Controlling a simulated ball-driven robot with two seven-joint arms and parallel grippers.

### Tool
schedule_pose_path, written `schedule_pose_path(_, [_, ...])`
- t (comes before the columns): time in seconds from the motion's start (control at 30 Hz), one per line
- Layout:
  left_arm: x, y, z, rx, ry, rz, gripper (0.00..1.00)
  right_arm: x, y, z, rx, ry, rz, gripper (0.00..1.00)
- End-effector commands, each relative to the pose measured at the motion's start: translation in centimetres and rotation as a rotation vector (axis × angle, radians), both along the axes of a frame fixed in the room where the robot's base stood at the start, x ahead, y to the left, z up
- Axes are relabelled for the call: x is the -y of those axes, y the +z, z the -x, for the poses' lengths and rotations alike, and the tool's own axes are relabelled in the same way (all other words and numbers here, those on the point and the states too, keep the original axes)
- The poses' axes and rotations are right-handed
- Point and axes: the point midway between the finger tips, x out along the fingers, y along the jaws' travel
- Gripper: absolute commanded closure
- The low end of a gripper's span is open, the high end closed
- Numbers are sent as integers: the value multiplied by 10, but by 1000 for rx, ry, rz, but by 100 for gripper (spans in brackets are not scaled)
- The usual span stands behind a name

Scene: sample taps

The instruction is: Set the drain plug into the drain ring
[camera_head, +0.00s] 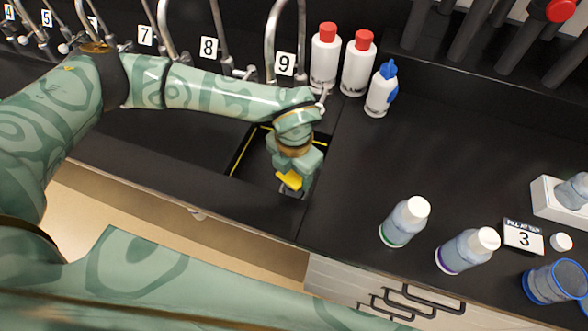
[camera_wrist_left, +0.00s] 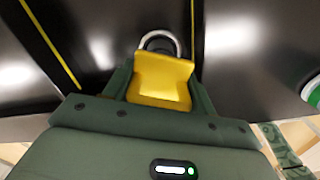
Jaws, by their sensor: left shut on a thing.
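My left gripper (camera_head: 290,184) reaches down over the black sink basin (camera_head: 246,160) below tap 9. It is shut on the yellow drain plug (camera_head: 289,179). In the left wrist view the plug (camera_wrist_left: 162,78) sits between the two fingers of my left gripper (camera_wrist_left: 160,92). A silver ring, which looks like the drain ring (camera_wrist_left: 158,33), shows just beyond the plug, its near part hidden behind it. I cannot tell the height of the plug above the ring. In the head view the ring is hidden. My right gripper is not in view.
Tap 9 (camera_head: 270,40) and two red-capped bottles (camera_head: 325,62) stand behind the basin, with a blue-topped bottle (camera_head: 380,92) beside them. Sample bottles (camera_head: 405,222), a blue-rimmed cup (camera_head: 555,283) and a number 3 card (camera_head: 523,237) stand on the right counter. The counter's middle is clear.

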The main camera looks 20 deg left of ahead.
Motion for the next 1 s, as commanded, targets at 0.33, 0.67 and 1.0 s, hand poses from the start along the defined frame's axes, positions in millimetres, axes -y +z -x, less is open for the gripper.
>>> schedule_pose_path(0.33, [0,-5,0,-1,0,0,35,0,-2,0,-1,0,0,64])
schedule_pose_path(0.67, [0,19,0,2,0,1,35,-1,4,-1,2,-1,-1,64])
schedule_pose_path(1.0, [0,97,-1,4,1,1,35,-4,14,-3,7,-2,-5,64])
